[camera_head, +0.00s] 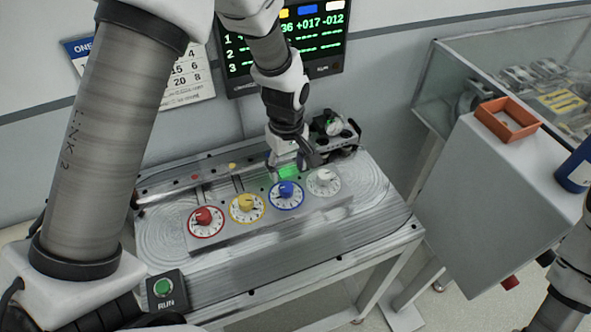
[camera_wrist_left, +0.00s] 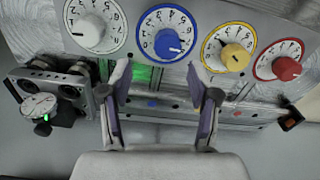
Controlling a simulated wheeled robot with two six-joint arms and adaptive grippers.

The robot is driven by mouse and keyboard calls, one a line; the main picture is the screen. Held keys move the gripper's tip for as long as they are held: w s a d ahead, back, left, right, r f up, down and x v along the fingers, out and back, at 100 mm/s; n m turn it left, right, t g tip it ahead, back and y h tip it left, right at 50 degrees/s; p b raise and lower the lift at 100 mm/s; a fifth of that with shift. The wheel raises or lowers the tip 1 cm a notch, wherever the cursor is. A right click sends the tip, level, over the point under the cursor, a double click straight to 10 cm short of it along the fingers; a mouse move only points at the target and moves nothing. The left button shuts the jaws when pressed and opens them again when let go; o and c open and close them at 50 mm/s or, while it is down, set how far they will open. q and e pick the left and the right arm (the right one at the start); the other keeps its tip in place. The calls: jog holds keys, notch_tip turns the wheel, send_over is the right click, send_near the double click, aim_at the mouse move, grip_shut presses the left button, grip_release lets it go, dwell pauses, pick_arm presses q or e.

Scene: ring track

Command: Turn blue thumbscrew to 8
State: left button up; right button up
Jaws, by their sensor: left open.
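The blue thumbscrew (camera_head: 286,189) is a blue knob on a round white dial with a blue rim, third from the left in a row of dials on the metal table (camera_head: 385,222). In the left wrist view the blue knob (camera_wrist_left: 168,44) shows a white pointer mark; its dial numbers are too small to read surely. My left gripper (camera_head: 292,163) is just behind the blue dial, apart from it. In the left wrist view its two fingers (camera_wrist_left: 157,88) are spread and empty, with the blue knob beyond their tips. My right gripper is not clearly visible; only part of that arm shows.
Red (camera_head: 204,217) and yellow (camera_head: 246,203) knobs stand left of the blue one, a white knob (camera_head: 324,178) right of it. A green RUN button (camera_head: 163,288) is front left. A grey cabinet with an orange tray (camera_head: 508,119) is right.

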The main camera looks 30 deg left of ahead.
aim_at(286, 187)
pick_arm(q)
jog(key=shift+s+f+p, duration=0.35)
jog(key=shift+s+f, duration=0.7)
jog(key=shift+f, duration=0.2)
jog(key=f, duration=0.1)
jog(key=w+f, duration=0.1)
jog(key=f, duration=0.1)
jog(key=shift+w+f, duration=0.25)
jog(key=shift+f, duration=0.05)
jog(key=shift+s+r, duration=0.1)
jog(key=shift+s, duration=0.05)
jog(key=shift+s+r, duration=0.15)
jog(key=shift+s, duration=0.05)
jog(key=c, duration=0.4)
jog(key=shift+s, duration=0.1)
jog(key=c, duration=0.6)
jog(key=shift+c, duration=0.8)
